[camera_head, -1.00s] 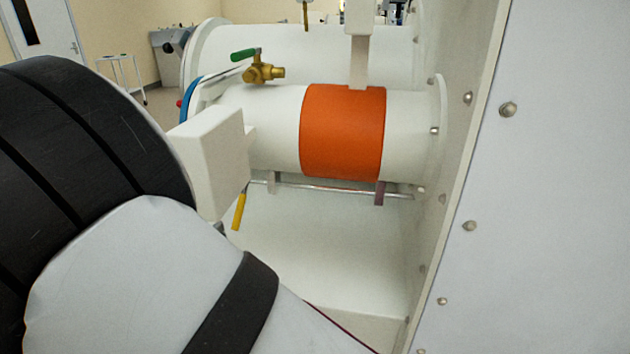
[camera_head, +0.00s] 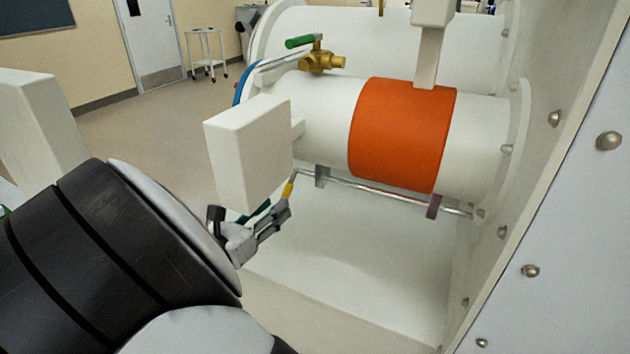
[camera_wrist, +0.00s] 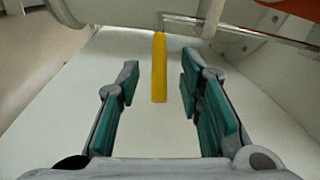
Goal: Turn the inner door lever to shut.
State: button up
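A yellow lever handle (camera_wrist: 159,70) hangs down from a metal rod under the white cylinder. In the head view only a short piece of the yellow handle (camera_head: 288,188) shows; my gripper hides the rest. My gripper (camera_head: 273,219) is at the handle's lower part, below the cylinder. In the wrist view my gripper (camera_wrist: 160,84) is open, with its teal finger pads apart. The yellow handle appears between the fingers, with a gap on both sides. I cannot tell how deep it sits between them.
The metal rod (camera_head: 390,193) runs along under the cylinder with its orange band (camera_head: 402,135). A white block (camera_head: 248,152) stands just above my gripper. A brass valve with a green handle (camera_head: 300,42) is higher up. The white wall (camera_head: 560,235) bounds the right side.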

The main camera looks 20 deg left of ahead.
jog(key=shift+w+d, duration=0.25)
jog(key=shift+w, duration=1.05)
jog(key=shift+w+d, duration=0.2)
jog(key=shift+w, duration=1.05)
grip_shut()
